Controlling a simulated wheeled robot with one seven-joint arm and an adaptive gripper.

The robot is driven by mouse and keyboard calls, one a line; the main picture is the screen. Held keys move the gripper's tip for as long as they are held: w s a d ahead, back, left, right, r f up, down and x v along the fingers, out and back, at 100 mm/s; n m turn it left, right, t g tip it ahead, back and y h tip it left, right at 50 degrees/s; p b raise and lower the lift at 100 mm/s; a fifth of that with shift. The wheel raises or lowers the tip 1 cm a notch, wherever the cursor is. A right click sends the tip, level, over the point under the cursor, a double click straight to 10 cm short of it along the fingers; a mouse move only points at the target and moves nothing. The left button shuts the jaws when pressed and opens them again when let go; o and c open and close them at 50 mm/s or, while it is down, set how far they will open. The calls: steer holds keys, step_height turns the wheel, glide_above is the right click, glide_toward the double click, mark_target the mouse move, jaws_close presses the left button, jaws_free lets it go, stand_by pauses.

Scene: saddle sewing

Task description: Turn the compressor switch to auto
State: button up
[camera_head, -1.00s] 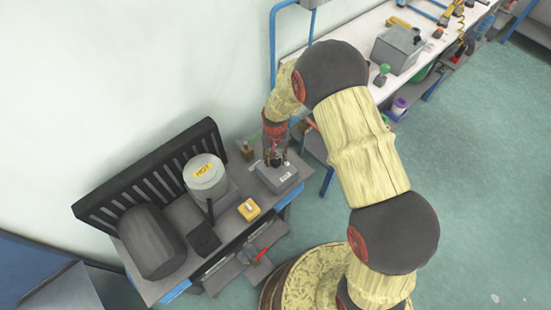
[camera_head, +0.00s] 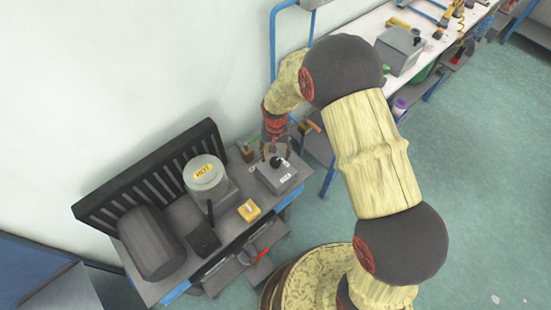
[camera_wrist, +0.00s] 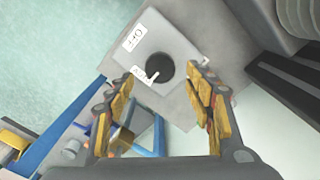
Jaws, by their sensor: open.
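The compressor switch is a grey box (camera_head: 277,178) with a black round knob (camera_wrist: 160,67) on its top face. In the wrist view one white label reads OFF (camera_wrist: 133,38). A second label (camera_wrist: 143,74), beside the knob's lower left edge, is too small to read surely. A white pointer mark on the knob lies at its lower left, towards that second label. My gripper (camera_wrist: 165,76) is open, its fingers with yellow pads on either side of the knob in the picture, apart from it. The head view shows my gripper (camera_head: 275,150) just above the box.
The box stands at the right end of a grey bench, near a yellow block (camera_head: 249,210), a white canister marked HOT (camera_head: 203,173) and a dark cylinder (camera_head: 151,242). A black slatted rack (camera_head: 150,178) runs behind. A white worktable (camera_head: 350,38) with tools is at upper right.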

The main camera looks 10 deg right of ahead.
mark_target(276, 162)
step_height(276, 162, up, 8)
stand_by(0.4)
stand_by(0.4)
steer(key=s+d+r+n+t, duration=0.1)
steer(key=s+d+r, duration=0.4)
steer(key=s+r, duration=0.7)
steer(key=s+d+r+n+t, duration=0.1)
steer(key=s+d+r+t, duration=0.3)
steer(key=s+r, duration=0.9)
step_height(276, 162, up, 5)
steer(key=shift+s+d+f+t, duration=0.15)
steer(key=shift+d+t, duration=0.15)
steer(key=shift+d, duration=0.85)
